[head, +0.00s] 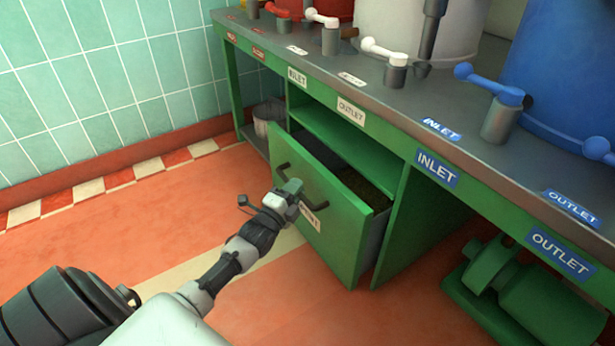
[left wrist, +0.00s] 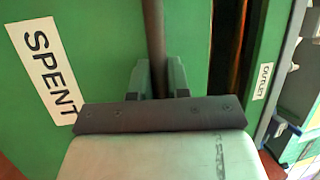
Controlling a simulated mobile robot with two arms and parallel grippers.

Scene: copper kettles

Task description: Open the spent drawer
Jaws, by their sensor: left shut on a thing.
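The green spent drawer (head: 322,233) under the bench stands partly pulled out, with a dark interior showing behind its front. Its white label (left wrist: 50,70) reads SPENT in the left wrist view. The drawer has a dark bar handle (left wrist: 153,45) across its front. My left gripper (head: 290,190) is at the drawer front, shut on this handle; its fingers (left wrist: 158,78) sit on both sides of the bar. Part of the drawer label is hidden behind my gripper in the head view. My right gripper is not in view.
The green bench (head: 398,102) carries kettles, valves with white and blue levers, and INLET and OUTLET labels. A grey bin (head: 268,117) stands under it, behind the drawer. A green motor-like machine (head: 530,295) sits on the floor at right. The orange floor in front of the drawer is clear.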

